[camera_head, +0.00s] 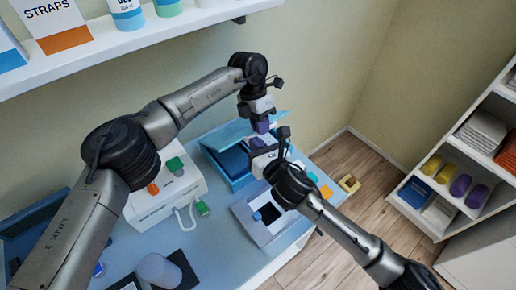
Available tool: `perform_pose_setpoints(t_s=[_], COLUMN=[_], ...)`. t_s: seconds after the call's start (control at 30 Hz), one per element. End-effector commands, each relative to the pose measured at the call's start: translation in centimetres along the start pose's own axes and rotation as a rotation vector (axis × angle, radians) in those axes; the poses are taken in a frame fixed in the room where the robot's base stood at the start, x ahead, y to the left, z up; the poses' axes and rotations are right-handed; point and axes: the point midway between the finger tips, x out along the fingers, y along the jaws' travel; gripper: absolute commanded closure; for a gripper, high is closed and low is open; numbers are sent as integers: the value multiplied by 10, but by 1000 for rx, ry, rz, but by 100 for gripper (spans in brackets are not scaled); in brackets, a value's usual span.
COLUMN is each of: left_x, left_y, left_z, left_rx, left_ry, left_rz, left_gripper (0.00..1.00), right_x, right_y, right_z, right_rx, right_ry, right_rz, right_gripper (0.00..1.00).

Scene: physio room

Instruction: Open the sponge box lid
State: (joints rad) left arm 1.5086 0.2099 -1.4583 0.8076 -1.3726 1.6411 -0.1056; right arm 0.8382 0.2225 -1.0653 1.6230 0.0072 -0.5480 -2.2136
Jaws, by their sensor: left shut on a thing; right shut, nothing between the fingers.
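A blue box (215,168), which I take to be the sponge box, stands on the table against the wall. Its lighter blue lid (228,134) is raised and tilted up along the back, and the dark blue inside shows. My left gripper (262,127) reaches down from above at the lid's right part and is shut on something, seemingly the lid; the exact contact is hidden. My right gripper (259,144) is shut and empty, in front of the box's right part, just below the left gripper. The two grippers overlap closely in this view and hide the box's right side.
A white device (150,207) with green and orange parts stands left of the box. A pale grey box (246,219) with a dark opening stands in front. A grey cylinder (158,270) is near the front. A wall shelf (120,55) hangs above; a shelf unit (425,222) stands right.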

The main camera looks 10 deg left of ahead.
Motion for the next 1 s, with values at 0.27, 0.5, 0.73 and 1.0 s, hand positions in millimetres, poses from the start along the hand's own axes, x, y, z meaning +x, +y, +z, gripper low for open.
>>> perform_pose_setpoints(t_s=[0.27,0.5,0.73,1.0], left_x=[6,5,4,-10], left_y=[6,3,2,1], left_z=[-2,-1,0,0], left_rx=[-10,-6,-3,-3], left_ry=[4,4,2,-1], left_rz=[6,3,2,2], left_gripper=[100,69,63,63], right_x=[1,1,1,1], right_y=[-1,-1,-1,0], right_z=[4,3,2,2], right_rx=[-2,-2,-1,-1], right_ry=[-5,-3,-2,-1], right_rz=[-2,-2,-2,-1], right_gripper=[100,100,100,100])
